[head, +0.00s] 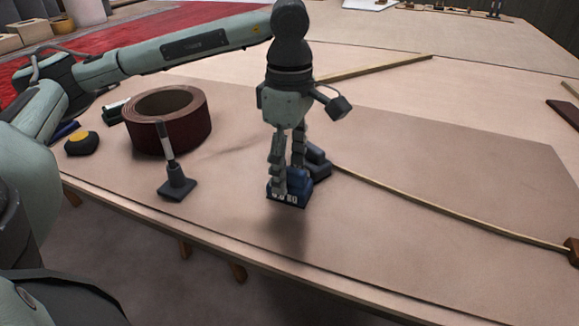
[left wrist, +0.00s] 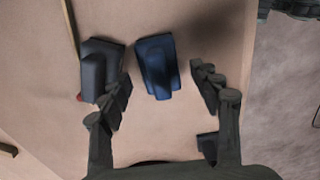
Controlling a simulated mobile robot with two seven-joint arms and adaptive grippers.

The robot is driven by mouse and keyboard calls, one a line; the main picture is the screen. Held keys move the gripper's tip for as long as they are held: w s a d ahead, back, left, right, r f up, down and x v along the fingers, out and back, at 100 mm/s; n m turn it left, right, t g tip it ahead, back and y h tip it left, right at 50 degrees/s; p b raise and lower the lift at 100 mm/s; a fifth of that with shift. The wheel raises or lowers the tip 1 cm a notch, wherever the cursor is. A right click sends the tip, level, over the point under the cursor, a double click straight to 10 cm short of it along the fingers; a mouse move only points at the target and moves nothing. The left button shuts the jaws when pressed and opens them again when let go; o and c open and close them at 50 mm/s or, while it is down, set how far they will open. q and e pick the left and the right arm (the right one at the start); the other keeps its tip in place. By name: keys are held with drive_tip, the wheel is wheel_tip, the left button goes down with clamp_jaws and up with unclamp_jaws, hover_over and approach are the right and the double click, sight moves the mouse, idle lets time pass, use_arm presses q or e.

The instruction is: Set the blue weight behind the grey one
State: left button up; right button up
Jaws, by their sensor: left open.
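The blue weight (head: 291,192) stands on the table with white lettering on its front face. The grey weight (head: 319,168) stands just behind it and to its right, partly hidden by my gripper and the blue weight. My left gripper (head: 288,178) points down at the blue weight, its fingers open. In the left wrist view the blue weight (left wrist: 157,67) lies between and just beyond the fingertips (left wrist: 162,82), with gaps on both sides. The grey weight (left wrist: 99,68) is to its left there, close by the left finger. My right gripper is not in view.
A large brown roll (head: 178,140) and a round black-and-yellow item (head: 82,143) are farther left. A long thin strip (head: 450,208) runs right from the grey weight. The right tabletop is mostly clear.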

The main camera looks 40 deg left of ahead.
sight(290, 169)
use_arm(q)
wheel_tip(290, 169, up, 9)
drive_tip(key=shift+w+r, duration=0.1)
wheel_tip(290, 169, up, 2)
drive_tip(key=shift+r+p, duration=0.15)
drive_tip(key=shift+p, duration=0.3)
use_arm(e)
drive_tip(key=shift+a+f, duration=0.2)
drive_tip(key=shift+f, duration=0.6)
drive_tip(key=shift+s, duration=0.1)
